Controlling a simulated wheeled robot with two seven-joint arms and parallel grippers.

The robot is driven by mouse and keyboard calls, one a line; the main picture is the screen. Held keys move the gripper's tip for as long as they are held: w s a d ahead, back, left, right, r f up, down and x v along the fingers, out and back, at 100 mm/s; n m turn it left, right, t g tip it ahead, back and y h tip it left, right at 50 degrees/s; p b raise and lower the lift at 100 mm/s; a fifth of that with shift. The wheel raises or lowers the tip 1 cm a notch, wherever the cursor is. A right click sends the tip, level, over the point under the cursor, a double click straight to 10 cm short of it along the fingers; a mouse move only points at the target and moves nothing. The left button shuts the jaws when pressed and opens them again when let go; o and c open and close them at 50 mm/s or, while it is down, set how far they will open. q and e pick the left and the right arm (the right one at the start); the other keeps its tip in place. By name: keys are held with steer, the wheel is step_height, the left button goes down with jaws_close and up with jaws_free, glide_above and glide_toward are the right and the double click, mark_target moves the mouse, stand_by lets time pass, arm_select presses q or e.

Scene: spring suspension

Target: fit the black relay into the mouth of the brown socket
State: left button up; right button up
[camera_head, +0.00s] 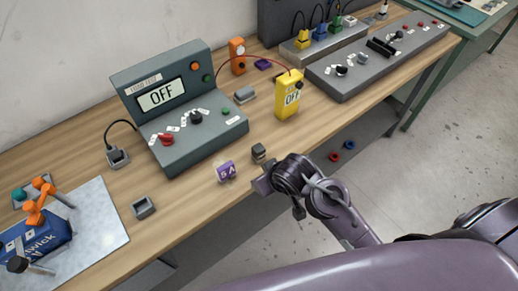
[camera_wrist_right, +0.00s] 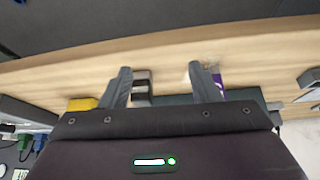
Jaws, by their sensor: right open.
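A small dark block (camera_head: 258,152), which looks like the black relay, stands near the front edge of the bench. It also shows in the right wrist view (camera_wrist_right: 141,88), between the fingertips and closer to the left one, with a pale band across it. My right gripper (camera_wrist_right: 163,82) is open and empty; in the head view it (camera_head: 264,183) is at the bench's front edge, just below the block. I cannot make out a clearly brown socket; a grey open-topped box (camera_head: 143,207) sits at the front left. My left gripper is not in view.
A purple 5A piece (camera_head: 226,172) lies just left of the block. Behind are the OFF console (camera_head: 180,125), a yellow meter (camera_head: 288,100) and a low grey block (camera_head: 245,94). A grey corded socket (camera_head: 118,157) sits left of the console. Bare wood lies between the box and purple piece.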

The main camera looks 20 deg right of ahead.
steer(key=w+a+r+t, duration=0.1)
steer(key=a+r, duration=0.2)
steer(key=r, duration=0.4)
steer(key=g, duration=0.2)
glide_above(259, 148)
steer(key=s, duration=0.3)
step_height(259, 148, down, 3)
steer(key=shift+d+f, duration=0.45)
steer(key=shift+d, duration=0.1)
steer(key=x, duration=0.7)
steer(key=shift+w+a+r, duration=0.2)
steer(key=shift+w, duration=0.05)
steer(key=shift+c, duration=0.5)
steer(key=c, duration=1)
